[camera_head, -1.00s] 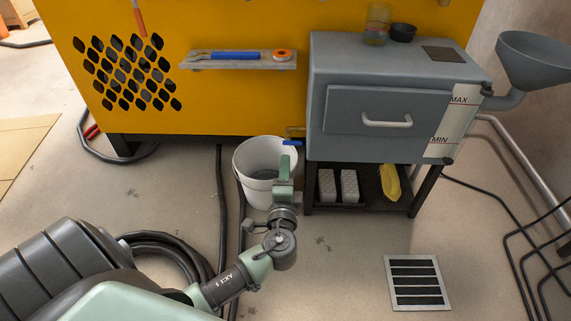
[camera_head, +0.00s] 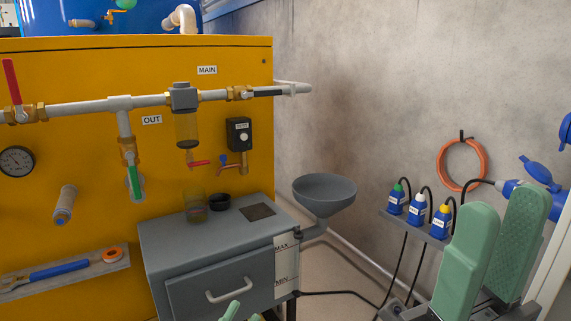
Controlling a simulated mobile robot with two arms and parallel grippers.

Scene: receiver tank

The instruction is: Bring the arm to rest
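My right gripper (camera_head: 492,248) stands large and close at the lower right of the head view, with green fingers pointing up. The fingers are apart, the ribbed inner face of one shows, and nothing is between them. My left gripper (camera_head: 238,314) shows only as small green tips at the bottom edge, in front of the grey tank (camera_head: 190,250). The rest of it is below the view, so its opening and anything it may hold are hidden.
A grey funnel (camera_head: 324,190) juts from the tank's right side. An orange hose coil (camera_head: 461,165) hangs behind. The yellow panel (camera_head: 85,185) carries pipes, valves and a tool shelf.

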